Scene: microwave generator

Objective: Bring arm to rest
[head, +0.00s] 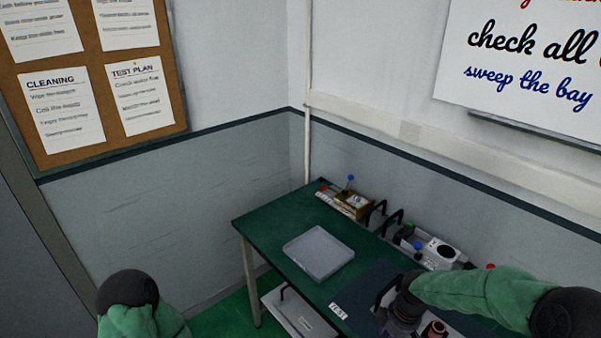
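My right arm, green with black joints, comes in from the right over the table. Its dark end with the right gripper (392,302) is low over the dark mat (360,285) near the table's right part. The fingers are dark against dark things there, and I cannot tell whether they are open or hold anything. Of my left arm only a green link and a black joint show at the bottom left; the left gripper is out of view.
The green table (270,220) stands in the corner, with a grey tray (318,254) on it. Behind are a wooden-looking unit (354,204) and a grey unit with a white dial (440,250). A copper-coloured part (433,330) is beside my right gripper. A pale case (300,315) lies below.

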